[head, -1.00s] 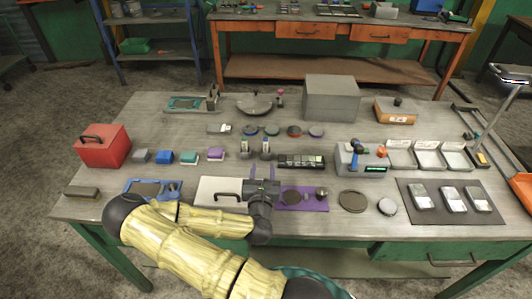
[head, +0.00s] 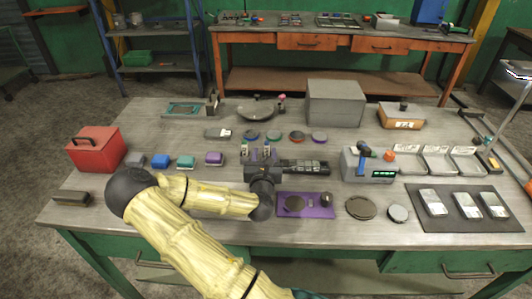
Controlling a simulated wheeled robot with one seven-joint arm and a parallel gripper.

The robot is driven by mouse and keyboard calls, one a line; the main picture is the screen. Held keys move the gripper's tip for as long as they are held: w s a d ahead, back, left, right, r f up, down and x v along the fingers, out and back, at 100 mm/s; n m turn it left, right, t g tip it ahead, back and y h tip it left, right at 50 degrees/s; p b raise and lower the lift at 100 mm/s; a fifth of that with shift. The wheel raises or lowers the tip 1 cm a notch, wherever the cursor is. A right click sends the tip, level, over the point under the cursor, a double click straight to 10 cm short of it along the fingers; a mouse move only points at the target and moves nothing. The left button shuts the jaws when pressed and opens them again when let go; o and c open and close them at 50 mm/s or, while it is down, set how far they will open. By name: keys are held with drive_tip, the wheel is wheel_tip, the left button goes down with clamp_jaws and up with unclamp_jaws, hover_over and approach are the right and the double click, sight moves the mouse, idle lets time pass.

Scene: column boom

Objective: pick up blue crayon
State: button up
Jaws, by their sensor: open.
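I cannot make out a blue crayon for certain in the head view. My gripper (head: 263,156) is open above the middle of the table, pointing away from me. Its fingers are beside two small upright pale items with blue tops, the left one (head: 244,149) and the right one (head: 267,149). I cannot tell whether either lies between the fingers or what they are. My forearm hides part of the table's front left.
A red box (head: 97,150) stands at the left and a grey box (head: 335,103) at the back.

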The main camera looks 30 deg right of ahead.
sight(267, 144)
drive_tip(key=shift+w+d, duration=0.25)
drive_tip(key=shift+d, duration=0.1)
drive_tip(key=shift+s+d, duration=0.1)
drive_tip(key=shift+d, duration=0.05)
drive_tip(key=shift+a, duration=0.25)
drive_tip(key=shift+w+d+r, duration=0.1)
drive_tip(key=shift+w+r, duration=0.05)
drive_tip(key=shift+w, duration=0.15)
drive_tip(key=x, duration=0.1)
drive_tip(key=p+x, duration=0.1)
drive_tip(key=x, duration=0.1)
drive_tip(key=shift+d+r, duration=0.2)
drive_tip(key=shift+d, duration=0.2)
drive_tip(key=shift+w+d+f, duration=0.1)
drive_tip(key=shift+w+d, duration=0.25)
drive_tip(key=shift+w, duration=0.15)
clamp_jaws()
